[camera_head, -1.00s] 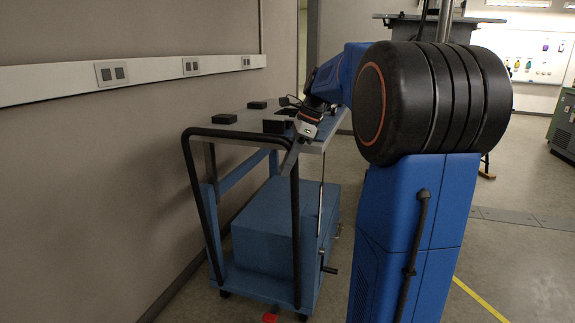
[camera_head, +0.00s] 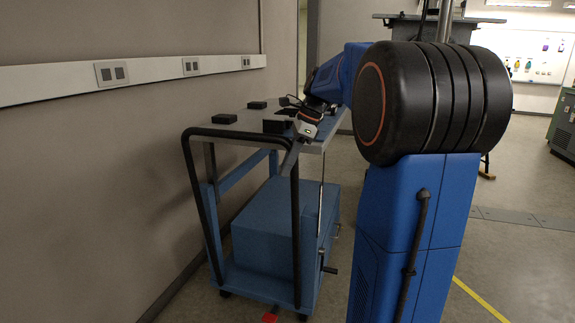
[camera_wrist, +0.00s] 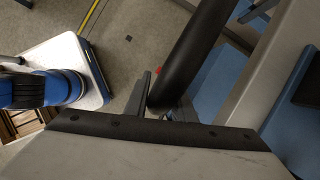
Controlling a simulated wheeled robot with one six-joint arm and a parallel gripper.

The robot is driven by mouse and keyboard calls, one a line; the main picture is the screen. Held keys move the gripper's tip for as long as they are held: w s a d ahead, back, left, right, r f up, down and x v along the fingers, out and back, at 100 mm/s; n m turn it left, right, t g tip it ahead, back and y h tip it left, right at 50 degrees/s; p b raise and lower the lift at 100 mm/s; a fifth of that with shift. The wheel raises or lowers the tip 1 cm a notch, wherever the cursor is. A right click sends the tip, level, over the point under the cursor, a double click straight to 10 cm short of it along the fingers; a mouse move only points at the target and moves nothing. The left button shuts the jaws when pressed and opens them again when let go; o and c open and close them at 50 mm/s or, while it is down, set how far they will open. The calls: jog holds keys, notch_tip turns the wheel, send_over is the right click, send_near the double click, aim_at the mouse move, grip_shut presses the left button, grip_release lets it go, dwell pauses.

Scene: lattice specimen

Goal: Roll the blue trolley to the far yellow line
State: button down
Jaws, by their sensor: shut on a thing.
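The blue trolley (camera_head: 270,220) stands upright beside the wall at left, with a grey top (camera_head: 235,129) and a black tubular handle (camera_head: 190,185) at its near end. My gripper (camera_head: 291,158) reaches down to the right side of this handle and is shut on it. In the wrist view the handle bar (camera_wrist: 195,45) runs between the fingers of my gripper (camera_wrist: 160,95), which partly hide it. A yellow line (camera_head: 480,298) lies on the floor at lower right. A yellow line also shows in the wrist view (camera_wrist: 90,17). I cannot tell whether it is the far one.
The wall (camera_head: 90,190) runs close along the trolley's left side. Dark blocks (camera_head: 223,118) sit on the trolley top. A red part (camera_head: 269,318) shows low at its near end. A green cabinet (camera_head: 564,125) stands at far right. Floor (camera_head: 520,185) is open at right.

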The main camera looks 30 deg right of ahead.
jog(key=shift+w+d, duration=1.55)
jog(key=shift+d, duration=0.4)
jog(key=shift+w+d, duration=1.5)
jog(key=shift+d, duration=0.5)
jog(key=shift+w+d, duration=1.55)
jog(key=shift+d, duration=0.5)
jog(key=shift+w+d, duration=1.55)
jog(key=shift+d, duration=0.4)
jog(key=shift+w+d, duration=1.55)
jog(key=shift+d, duration=0.4)
jog(key=shift+w+d, duration=1.55)
jog(key=shift+d, duration=0.4)
